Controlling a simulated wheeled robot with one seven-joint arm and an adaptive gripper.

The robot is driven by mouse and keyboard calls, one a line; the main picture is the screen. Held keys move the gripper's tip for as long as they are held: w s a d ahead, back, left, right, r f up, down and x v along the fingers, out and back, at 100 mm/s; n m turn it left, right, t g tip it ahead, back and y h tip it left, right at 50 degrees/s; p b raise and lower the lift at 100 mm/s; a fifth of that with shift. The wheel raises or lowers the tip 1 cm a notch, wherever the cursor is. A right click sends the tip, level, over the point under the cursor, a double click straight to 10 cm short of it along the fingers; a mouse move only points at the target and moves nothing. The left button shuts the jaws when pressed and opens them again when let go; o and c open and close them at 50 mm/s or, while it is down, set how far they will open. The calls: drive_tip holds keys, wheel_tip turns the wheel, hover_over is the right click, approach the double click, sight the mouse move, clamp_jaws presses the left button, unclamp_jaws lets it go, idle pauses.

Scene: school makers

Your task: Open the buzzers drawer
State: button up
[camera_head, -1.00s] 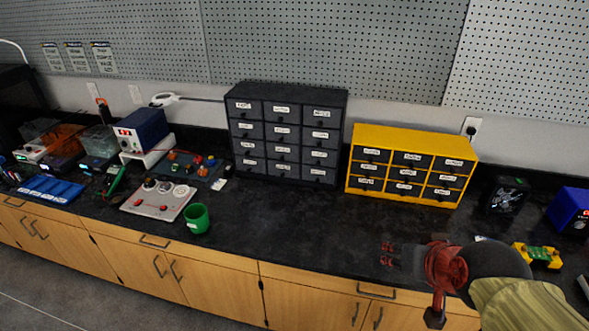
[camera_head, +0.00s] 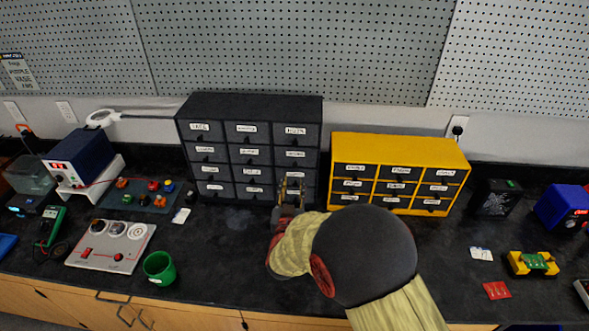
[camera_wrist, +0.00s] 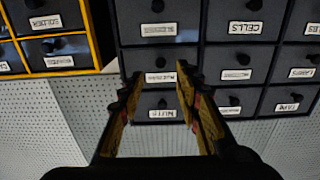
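The dark drawer cabinet (camera_head: 250,103) stands against the wall, with rows of shut drawers bearing white labels and dark knobs. A smaller yellow cabinet (camera_head: 400,146) with dark drawers stands to its right. I cannot make out a label reading buzzers on either one. My gripper (camera_head: 290,190) is in front of the lower right drawers of the dark cabinet and partly covers them. In the wrist view, which shows the cabinets upside down, my gripper (camera_wrist: 158,78) is open and empty. Its fingers are spread before the dark cabinet's column that holds a drawer labelled nuts (camera_wrist: 163,113).
A green cup (camera_head: 159,267), a grey board with dials (camera_head: 110,248) and a blue power supply (camera_head: 79,156) stand to the left. A yellow-green device (camera_head: 532,263) and a red card (camera_head: 497,291) lie at right. The counter before the dark cabinet is mostly clear.

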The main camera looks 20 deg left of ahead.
sight(295, 167)
drive_tip(key=shift+b+x, duration=0.7)
drive_tip(key=shift+x, duration=3.05)
drive_tip(key=shift+r, duration=0.1)
drive_tip(key=c, duration=0.3)
clamp_jaws()
